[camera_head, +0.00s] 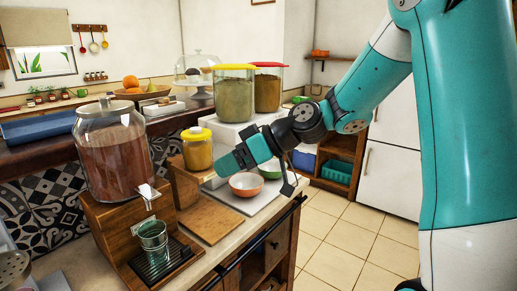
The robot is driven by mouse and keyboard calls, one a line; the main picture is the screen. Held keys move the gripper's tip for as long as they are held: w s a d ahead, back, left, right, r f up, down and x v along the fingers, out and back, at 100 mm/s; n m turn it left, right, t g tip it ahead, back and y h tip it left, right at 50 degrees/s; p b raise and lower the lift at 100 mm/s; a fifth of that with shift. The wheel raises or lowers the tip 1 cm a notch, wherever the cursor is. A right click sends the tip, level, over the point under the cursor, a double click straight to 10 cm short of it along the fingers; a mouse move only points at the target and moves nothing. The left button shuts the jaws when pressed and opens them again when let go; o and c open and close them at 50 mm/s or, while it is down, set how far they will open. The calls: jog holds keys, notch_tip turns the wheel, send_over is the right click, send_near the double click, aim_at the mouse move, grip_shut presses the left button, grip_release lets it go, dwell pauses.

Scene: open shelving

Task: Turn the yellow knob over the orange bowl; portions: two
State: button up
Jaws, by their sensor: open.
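The orange bowl (246,185) sits upright on a light tray on the counter, just below my gripper. A green-rimmed bowl (270,169) stands behind it to the right. Above them, a yellow-lidded dispenser (235,98) and a red-lidded dispenser (267,92) with brownish contents stand on a white stand (228,130). My gripper (229,165) is open and points left in front of the stand, above the orange bowl in the picture. The yellow knob does not show; my gripper and wrist cover part of the stand's front. I cannot tell whether the gripper touches anything.
A large glass drink dispenser (113,155) stands left on a wooden base, with a green cup (153,238) under its tap. A small yellow-lidded jar (197,150) and a wooden board (209,218) lie between it and my gripper. Open floor (340,235) is at right.

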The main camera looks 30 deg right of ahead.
jog(key=w+d+f+m+t+h+b, duration=0.1)
jog(key=w+d+f+m+t+h, duration=0.3)
jog(key=d, duration=0.9)
jog(key=w+d+f+t+y+b, duration=0.15)
jog(key=d+t, duration=0.45)
jog(key=d, duration=0.7)
jog(key=shift+h, duration=0.45)
jog(key=p+x, duration=0.2)
jog(key=x, duration=0.4)
jog(key=p+x, duration=0.2)
jog(key=x, duration=0.3)
jog(key=p+x, duration=0.2)
jog(key=x, duration=0.4)
jog(key=shift+w+r, duration=0.35)
jog(key=c, duration=0.9)
